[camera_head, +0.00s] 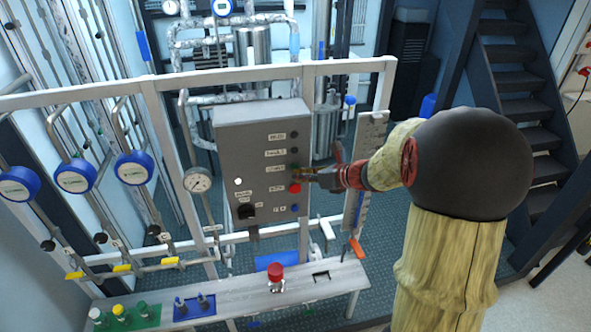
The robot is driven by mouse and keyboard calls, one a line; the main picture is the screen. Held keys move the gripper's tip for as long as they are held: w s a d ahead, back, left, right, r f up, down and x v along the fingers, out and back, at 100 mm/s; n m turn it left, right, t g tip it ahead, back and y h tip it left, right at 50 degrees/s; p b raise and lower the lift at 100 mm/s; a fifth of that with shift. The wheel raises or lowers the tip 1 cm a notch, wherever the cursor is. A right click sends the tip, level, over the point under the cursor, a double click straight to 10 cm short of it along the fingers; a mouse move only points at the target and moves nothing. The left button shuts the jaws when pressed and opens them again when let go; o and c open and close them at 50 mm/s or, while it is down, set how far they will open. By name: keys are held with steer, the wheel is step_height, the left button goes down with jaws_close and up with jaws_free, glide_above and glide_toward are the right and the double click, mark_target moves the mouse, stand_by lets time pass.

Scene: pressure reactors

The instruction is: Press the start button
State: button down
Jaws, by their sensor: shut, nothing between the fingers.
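A grey control box (245,155) is mounted on the white frame, with a column of buttons along its right side. A red button (295,188) is in the lower part of the column and a blue one (295,208) is below it. Two dark buttons (294,134) are at the top. A greenish spot shows just above the red button, partly covered by my gripper. The labels are too small to read, so I cannot tell which button is start. My gripper (301,174) is shut and empty, its tips at the column just above the red button; contact cannot be told.
A black knob (246,211) and a white lamp (238,181) are on the box's left side. A pressure gauge (198,180) and blue round gauges (75,176) stand left. A bench (230,300) with a red-topped item (276,272) lies below. Stairs (510,85) rise at right.

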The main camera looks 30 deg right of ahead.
steer(key=shift+w, duration=0.1)
stand_by(0.5)
steer(key=shift+s+a, duration=0.25)
steer(key=shift+s, duration=0.6)
steer(key=s, duration=0.2)
steer(key=s+a, duration=0.1)
steer(key=s, duration=0.1)
steer(key=shift+s+a, duration=0.2)
steer(key=shift+s, duration=0.2)
stand_by(0.6)
